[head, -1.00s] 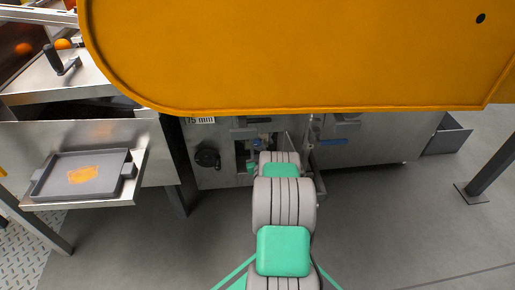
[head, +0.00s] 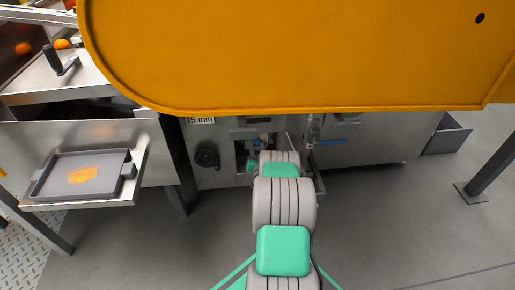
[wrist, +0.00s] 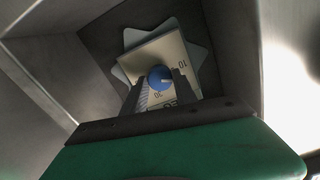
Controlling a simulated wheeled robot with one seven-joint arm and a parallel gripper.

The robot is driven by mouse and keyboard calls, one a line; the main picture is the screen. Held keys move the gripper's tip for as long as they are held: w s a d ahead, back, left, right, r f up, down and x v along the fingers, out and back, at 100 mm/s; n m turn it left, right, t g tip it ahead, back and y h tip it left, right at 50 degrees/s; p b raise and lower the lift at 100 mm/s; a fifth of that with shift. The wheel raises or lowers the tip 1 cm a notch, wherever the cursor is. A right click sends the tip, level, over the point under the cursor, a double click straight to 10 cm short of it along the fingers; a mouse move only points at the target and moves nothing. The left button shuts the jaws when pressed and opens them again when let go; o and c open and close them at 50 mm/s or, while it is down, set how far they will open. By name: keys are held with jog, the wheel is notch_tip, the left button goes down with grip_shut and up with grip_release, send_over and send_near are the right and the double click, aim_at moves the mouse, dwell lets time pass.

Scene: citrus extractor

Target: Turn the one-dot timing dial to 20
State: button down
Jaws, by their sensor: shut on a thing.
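In the wrist view a blue dial knob (wrist: 160,78) sits at the middle of a pale square scale plate (wrist: 151,52). The plate looks tilted in the picture and shows "10" at the right and more figures lower down. My gripper (wrist: 159,88) has its two dark fingers on either side of the knob, shut on it. The fingers hide part of the plate's lower half. No dot mark is legible. In the head view my arm reaches into an opening in the machine front, and the dial and fingertips are hidden there.
In the wrist view grey metal walls (wrist: 62,62) enclose the dial closely. In the head view a black round knob (head: 207,156) is left of the opening, and a dark tray (head: 82,174) sits on a shelf further left. A large orange panel (head: 290,55) hangs above.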

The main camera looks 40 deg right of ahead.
jog(key=m, duration=0.3)
jog(key=shift+m, duration=2.1)
jog(key=c, duration=1)
grip_release()
jog(key=shift+o, duration=0.2)
